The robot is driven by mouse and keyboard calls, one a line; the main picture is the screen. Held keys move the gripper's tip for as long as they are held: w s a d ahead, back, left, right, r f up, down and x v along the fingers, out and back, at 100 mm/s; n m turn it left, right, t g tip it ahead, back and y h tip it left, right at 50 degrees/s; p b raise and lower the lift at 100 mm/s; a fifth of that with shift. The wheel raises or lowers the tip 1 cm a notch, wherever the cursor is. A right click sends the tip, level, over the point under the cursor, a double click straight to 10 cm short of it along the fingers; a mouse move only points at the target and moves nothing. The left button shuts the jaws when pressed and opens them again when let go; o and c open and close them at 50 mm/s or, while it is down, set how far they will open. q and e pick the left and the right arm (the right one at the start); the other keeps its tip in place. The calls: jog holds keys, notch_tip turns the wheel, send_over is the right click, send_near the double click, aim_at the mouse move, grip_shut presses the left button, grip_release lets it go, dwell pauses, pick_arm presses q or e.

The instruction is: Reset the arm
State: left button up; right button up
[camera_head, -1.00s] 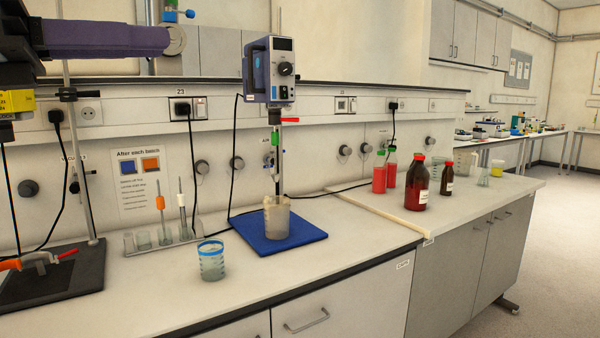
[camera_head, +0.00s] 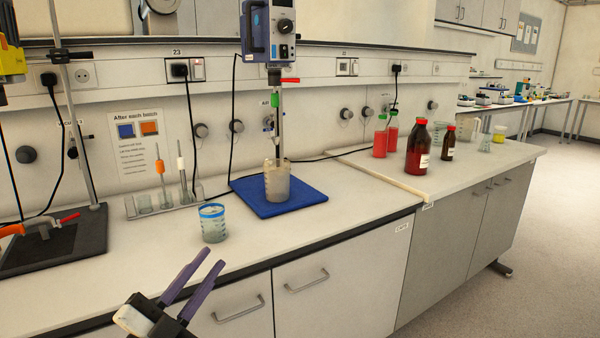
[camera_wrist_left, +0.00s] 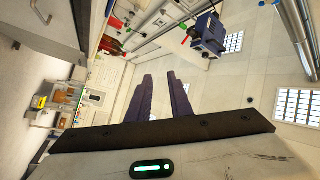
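My left gripper (camera_head: 214,260) has two purple fingers and comes in at the bottom of the head view, in front of the bench's front edge. Its fingers are apart with nothing between them. In the left wrist view, the fingers (camera_wrist_left: 160,76) also stand apart and empty, pointing into the room. A beaker with a blue rim (camera_head: 213,223) stands on the bench beyond the fingertips, apart from them in the picture. My right gripper is not in view.
An overhead stirrer (camera_head: 268,30) stands above a cloudy beaker (camera_head: 277,182) on a blue mat (camera_head: 310,196). A tube rack (camera_head: 130,206) and a dark stand base (camera_head: 60,250) are at left. Red bottles (camera_head: 417,150) stand at right. The bench front is mostly clear.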

pick_arm(q)
jog(key=s+a+f+n+g+y, duration=0.1)
jog(key=s+f+n+g+y, duration=0.3)
jog(key=f, duration=0.8)
jog(key=s+a+f+n+g+y, duration=0.15)
jog(key=s+f+n, duration=0.45)
jog(key=f, duration=0.7)
jog(key=s+d+f+n+g, duration=0.1)
jog(key=s+f+g, duration=0.2)
jog(key=s+f, duration=0.4)
jog(key=s+d+f+n+g+y, duration=0.1)
jog(key=s+f+n+g, duration=0.1)
jog(key=s+f, duration=0.5)
jog(key=s+g, duration=0.1)
jog(key=s, duration=0.3)
jog(key=shift+s+d, duration=0.15)
jog(key=shift+d, duration=0.15)
jog(key=shift+r, duration=0.1)
